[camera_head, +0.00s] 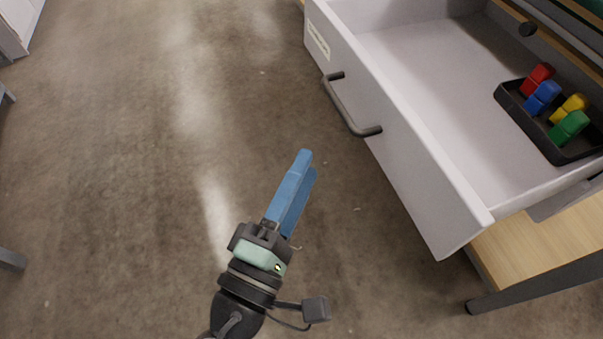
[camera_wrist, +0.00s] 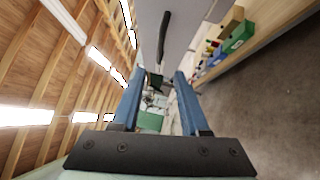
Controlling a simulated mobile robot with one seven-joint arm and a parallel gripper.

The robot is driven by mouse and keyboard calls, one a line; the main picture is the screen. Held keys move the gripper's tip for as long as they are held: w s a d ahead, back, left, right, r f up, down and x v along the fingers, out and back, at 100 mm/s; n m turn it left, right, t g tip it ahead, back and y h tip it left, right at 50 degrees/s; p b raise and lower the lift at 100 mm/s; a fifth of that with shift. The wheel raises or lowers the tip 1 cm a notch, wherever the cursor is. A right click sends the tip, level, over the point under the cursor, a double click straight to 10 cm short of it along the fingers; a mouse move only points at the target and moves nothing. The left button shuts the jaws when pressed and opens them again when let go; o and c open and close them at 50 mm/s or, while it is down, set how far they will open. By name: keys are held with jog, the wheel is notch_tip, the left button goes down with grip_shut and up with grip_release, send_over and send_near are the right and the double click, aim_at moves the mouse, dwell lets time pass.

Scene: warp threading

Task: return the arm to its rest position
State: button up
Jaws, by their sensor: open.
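My gripper (camera_head: 302,168) has two long blue fingers and hangs over the bare floor at the lower middle of the head view, left of the open drawer. In the wrist view my gripper (camera_wrist: 158,82) shows its blue fingers apart, with nothing between them. The fingers touch nothing that I can see. Most of my arm is outside the head view.
A grey drawer (camera_head: 408,128) stands pulled out at the right, its dark handle (camera_head: 350,106) facing the gripper. Inside, a black tray (camera_head: 538,130) holds red, blue, yellow and green pieces. The concrete floor (camera_head: 130,150) to the left is clear.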

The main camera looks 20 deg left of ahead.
dwell(0.4)
jog(key=w+d+r+m+t+h+p, duration=0.1)
jog(key=w+d+r+m+p, duration=0.3)
jog(key=r, duration=0.8)
jog(key=w+d+r+m+t+p, duration=0.1)
jog(key=r+m+t+p, duration=0.1)
jog(key=r+m, duration=0.65)
jog(key=w+d+r+m+t+h+p, duration=0.1)
jog(key=w+d+r+m+p, duration=0.15)
jog(key=r, duration=1.15)
jog(key=s+r+m+t+y+p, duration=0.1)
jog(key=s+r+t+y+p, duration=0.1)
jog(key=r+p, duration=1.9)
jog(key=s+r+m+t+y+p, duration=0.1)
jog(key=s+r+p, duration=0.3)
jog(key=r+p, duration=1.7)
notch_tip(320, 180, up, 14)
jog(key=shift+a+r+m+t+y, duration=0.25)
jog(key=shift+m+t+y, duration=0.2)
jog(key=shift+y, duration=0.45)
jog(key=shift+d, duration=0.1)
